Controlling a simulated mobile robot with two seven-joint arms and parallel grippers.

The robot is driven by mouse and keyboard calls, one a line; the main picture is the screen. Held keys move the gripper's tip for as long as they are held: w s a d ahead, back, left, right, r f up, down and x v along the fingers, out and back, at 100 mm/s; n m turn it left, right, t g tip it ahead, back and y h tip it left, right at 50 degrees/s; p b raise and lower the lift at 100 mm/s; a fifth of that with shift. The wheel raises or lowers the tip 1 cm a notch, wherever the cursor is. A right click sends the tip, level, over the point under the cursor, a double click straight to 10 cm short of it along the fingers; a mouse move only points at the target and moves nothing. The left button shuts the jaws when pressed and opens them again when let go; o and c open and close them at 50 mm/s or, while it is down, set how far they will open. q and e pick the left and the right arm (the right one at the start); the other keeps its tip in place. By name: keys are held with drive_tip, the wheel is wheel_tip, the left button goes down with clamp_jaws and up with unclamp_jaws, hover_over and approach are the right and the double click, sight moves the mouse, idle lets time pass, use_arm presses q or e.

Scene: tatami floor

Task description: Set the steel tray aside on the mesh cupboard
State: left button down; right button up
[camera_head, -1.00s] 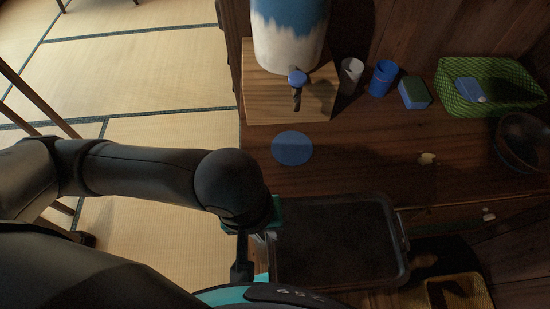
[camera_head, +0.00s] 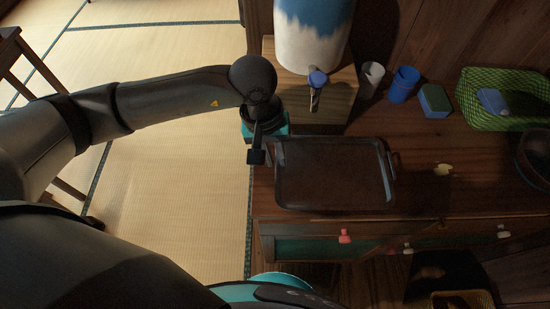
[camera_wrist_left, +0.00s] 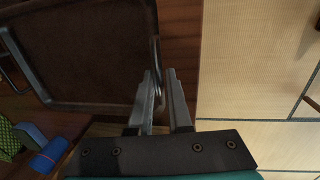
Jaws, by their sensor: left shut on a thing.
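The steel tray (camera_head: 335,175) is a dark, rimmed rectangle over the front part of the wooden cupboard top (camera_head: 430,195). It looks about level; I cannot tell whether it touches the wood. My left gripper (camera_head: 266,146) is at the tray's left side, near its back corner, and is shut on that edge. In the left wrist view, the fingers (camera_wrist_left: 160,92) close on the rim or handle of the tray (camera_wrist_left: 85,50). My right gripper is out of view.
A blue-and-white dispenser (camera_head: 312,35) stands on a wooden block (camera_head: 338,100) just behind the tray. A white cup (camera_head: 371,78), a blue cup (camera_head: 403,84), a sponge (camera_head: 434,100) and a green basket (camera_head: 515,115) stand right of it. Small knobs (camera_head: 345,236) line the front.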

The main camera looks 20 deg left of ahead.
use_arm(q)
drive_tip(key=shift+f, duration=0.75)
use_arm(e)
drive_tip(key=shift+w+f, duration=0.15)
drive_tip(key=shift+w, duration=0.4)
use_arm(q)
drive_tip(key=c, duration=0.8)
unclamp_jaws()
drive_tip(key=shift+c, duration=0.2)
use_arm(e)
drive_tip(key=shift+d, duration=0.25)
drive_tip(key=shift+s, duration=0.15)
use_arm(q)
drive_tip(key=shift+r, duration=0.4)
wheel_tip(320, 180, up, 11)
drive_tip(key=a+p, duration=0.1)
drive_tip(key=shift+s+a+r+p, duration=0.15)
drive_tip(key=shift+s+a+p, duration=0.05)
drive_tip(key=shift+a+p, duration=0.2)
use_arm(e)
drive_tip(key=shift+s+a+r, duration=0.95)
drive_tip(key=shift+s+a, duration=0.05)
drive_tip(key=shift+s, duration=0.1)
